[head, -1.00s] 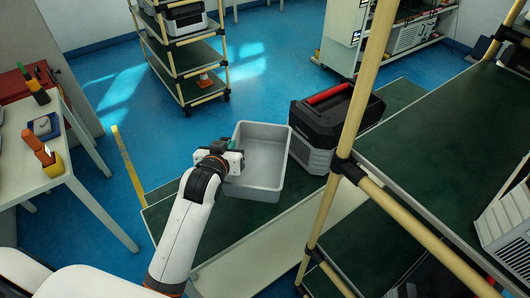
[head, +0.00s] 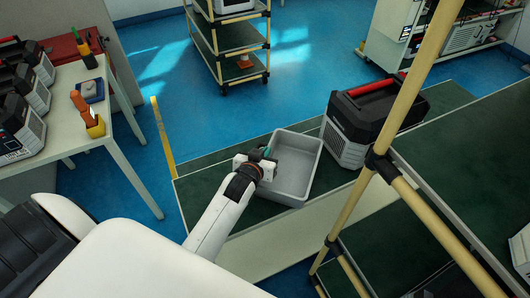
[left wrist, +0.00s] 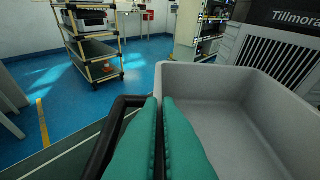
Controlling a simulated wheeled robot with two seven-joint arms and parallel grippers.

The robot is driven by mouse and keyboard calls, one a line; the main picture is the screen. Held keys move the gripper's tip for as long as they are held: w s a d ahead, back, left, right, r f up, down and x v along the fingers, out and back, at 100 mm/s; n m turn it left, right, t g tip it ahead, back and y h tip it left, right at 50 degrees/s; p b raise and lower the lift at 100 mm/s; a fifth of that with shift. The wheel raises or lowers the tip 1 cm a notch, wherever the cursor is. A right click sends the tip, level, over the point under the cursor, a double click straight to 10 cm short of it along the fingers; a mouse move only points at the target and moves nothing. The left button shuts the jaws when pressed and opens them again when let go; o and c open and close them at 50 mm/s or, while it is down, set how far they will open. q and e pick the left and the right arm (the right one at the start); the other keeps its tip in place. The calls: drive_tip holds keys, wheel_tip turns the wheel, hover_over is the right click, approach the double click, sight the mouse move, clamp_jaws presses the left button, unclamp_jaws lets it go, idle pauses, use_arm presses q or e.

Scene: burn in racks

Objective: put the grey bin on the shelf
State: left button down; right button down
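The grey bin (head: 303,143) is an open, empty tub on a low green-topped bench (head: 205,185), left of a black and grey box unit. It also fills the right of the left wrist view (left wrist: 245,110). My left gripper (head: 263,160) is at the bin's left side. Its teal fingers (left wrist: 162,112) are close together at the bin's side wall, and they look shut on it; the exact contact is hidden. A black loop (left wrist: 98,145) shows beside the fingers. A rack with tan poles and green shelves (head: 470,150) stands at the right. My right gripper is out of view.
The black and grey unit with a red handle (head: 370,115) stands close to the bin's right. A tan rack pole (head: 400,105) rises in front of it. A white table (head: 125,125) with several devices is at the left. Blue floor (head: 300,65) is open behind.

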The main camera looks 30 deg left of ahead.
use_arm(q)
drive_tip(key=c, duration=2.1)
unclamp_jaws()
drive_tip(key=shift+f, duration=0.15)
drive_tip(key=o, duration=0.5)
drive_tip(key=shift+c, duration=0.2)
